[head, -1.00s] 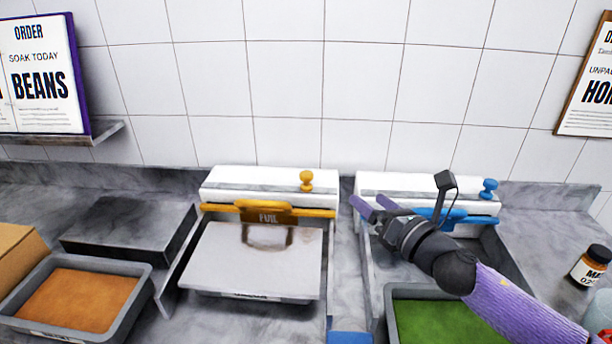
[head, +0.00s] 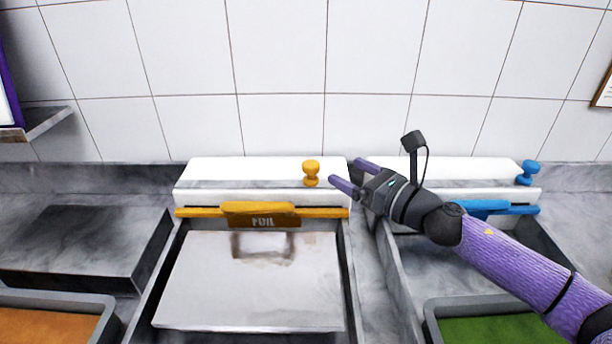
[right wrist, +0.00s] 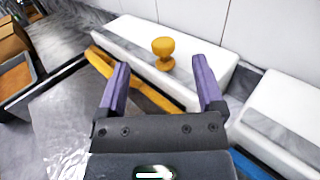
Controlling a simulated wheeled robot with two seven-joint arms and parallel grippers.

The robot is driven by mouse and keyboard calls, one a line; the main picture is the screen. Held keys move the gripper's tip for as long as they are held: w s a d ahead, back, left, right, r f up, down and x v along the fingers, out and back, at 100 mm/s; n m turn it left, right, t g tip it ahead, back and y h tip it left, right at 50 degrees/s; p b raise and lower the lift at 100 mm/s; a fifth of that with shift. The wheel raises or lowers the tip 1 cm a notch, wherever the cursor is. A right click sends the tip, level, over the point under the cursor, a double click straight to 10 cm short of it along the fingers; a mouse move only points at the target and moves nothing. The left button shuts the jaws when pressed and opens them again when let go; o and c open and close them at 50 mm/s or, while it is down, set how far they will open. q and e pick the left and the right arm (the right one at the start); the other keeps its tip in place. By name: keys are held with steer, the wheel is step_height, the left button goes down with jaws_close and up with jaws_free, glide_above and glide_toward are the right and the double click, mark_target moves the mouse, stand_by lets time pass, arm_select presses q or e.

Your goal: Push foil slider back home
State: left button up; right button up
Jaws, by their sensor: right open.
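The foil slider is the yellow knob (head: 311,172) on top of the white dispenser box (head: 240,170), near its right end. In the right wrist view the knob (right wrist: 164,52) stands upright beyond the fingers, apart from them. A yellow bar labelled FOIL (head: 262,213) runs along the box front. My right gripper (head: 350,172) is open and empty, just right of the knob, its fingertips pointing left toward it. In the right wrist view the two purple fingers (right wrist: 160,85) are spread. My left gripper is not in view.
A second white box with a blue knob (head: 527,172) and blue bar stands to the right. A foil-covered tray (head: 250,300) lies below the FOIL bar. Trays of orange (head: 40,328) and green food (head: 490,330) sit in front. The tiled wall closes the back.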

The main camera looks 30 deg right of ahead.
mark_target(317, 169)
step_height(317, 169, down, 3)
steer(key=shift+w+f+b, duration=0.1)
steer(key=shift+f+b, duration=0.1)
steer(key=shift+b, duration=0.75)
steer(key=p+x, duration=0.1)
steer(key=x, duration=0.7)
steer(key=shift+w+r, duration=0.1)
steer(key=shift+w, duration=0.1)
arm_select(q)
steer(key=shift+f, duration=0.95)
arm_select(e)
steer(key=shift+x, duration=0.8)
steer(key=shift+s, duration=0.1)
jaws_close()
